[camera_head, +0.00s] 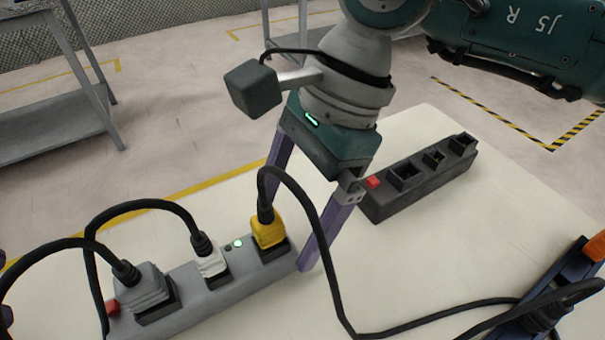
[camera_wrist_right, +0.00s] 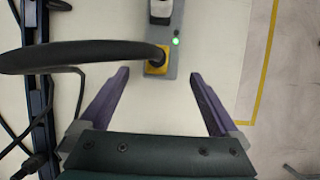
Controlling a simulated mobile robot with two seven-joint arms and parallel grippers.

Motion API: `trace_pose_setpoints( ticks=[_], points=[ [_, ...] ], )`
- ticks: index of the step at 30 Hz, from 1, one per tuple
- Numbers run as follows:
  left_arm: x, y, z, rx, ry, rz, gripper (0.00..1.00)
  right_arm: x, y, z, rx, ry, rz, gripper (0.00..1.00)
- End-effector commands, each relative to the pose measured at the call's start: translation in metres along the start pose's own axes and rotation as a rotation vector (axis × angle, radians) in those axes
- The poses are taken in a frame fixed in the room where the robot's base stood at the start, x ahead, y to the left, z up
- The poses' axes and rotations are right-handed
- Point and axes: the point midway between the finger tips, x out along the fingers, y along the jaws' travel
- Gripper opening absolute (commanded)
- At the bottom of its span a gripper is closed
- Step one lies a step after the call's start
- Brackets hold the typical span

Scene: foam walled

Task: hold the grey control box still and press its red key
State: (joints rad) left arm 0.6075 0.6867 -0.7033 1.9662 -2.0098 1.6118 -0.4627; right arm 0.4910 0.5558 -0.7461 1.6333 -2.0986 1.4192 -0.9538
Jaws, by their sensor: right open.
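A light grey box (camera_head: 215,296) lies on the table in the head view, its red key (camera_head: 113,307) at the left end. Grey (camera_head: 146,290), white (camera_head: 211,262) and yellow (camera_head: 268,231) plugs stand in it, with a lit green lamp (camera_head: 238,244). My right gripper (camera_head: 288,228) is open at the yellow-plug end. In the wrist view the yellow plug (camera_wrist_right: 157,66) lies between its fingertips (camera_wrist_right: 160,74); contact cannot be told. Purple slivers at the head view's left edge look like my left gripper (camera_head: 6,316); most of it is out of frame.
A darker box (camera_head: 415,190) with empty sockets and its own red key (camera_head: 373,182) lies behind right. Black cables loop over the table. A dark blue rail (camera_head: 555,285) with an orange part (camera_head: 595,246) stands at the right. The cream tabletop (camera_head: 440,255) between is mostly clear.

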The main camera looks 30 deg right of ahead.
Motion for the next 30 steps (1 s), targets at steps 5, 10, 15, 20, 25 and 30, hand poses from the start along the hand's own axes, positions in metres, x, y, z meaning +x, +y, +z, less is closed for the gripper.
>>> trace_pose_setpoints(
  ticks=[5,10,15,20,25,30],
  points=[
    [0.0,0.0,0.0,0.0,0.0,0.0,0.5,0.028,0.0,0.001,0.003,-0.003,0.002,0.97],
    [0.0,0.0,0.0,0.0,0.0,0.0,0.5,0.04,0.0,0.001,0.001,-0.003,-0.001,0.97],
    [0.0,0.0,0.0,0.0,0.0,0.0,0.5,0.042,0.0,0.001,0.001,-0.002,-0.001,0.97],
    [0.0,0.0,0.0,0.0,0.0,0.0,0.5,0.042,0.0,0.001,0.001,-0.002,-0.001,0.93],
    [0.0,0.0,0.0,0.0,0.0,0.0,0.5,0.042,0.0,0.001,0.001,-0.002,-0.001,0.74],
    [0.0,0.0,0.0,0.0,0.0,0.0,0.5,0.042,0.0,0.001,0.001,-0.002,-0.002,0.55]
  ],
)
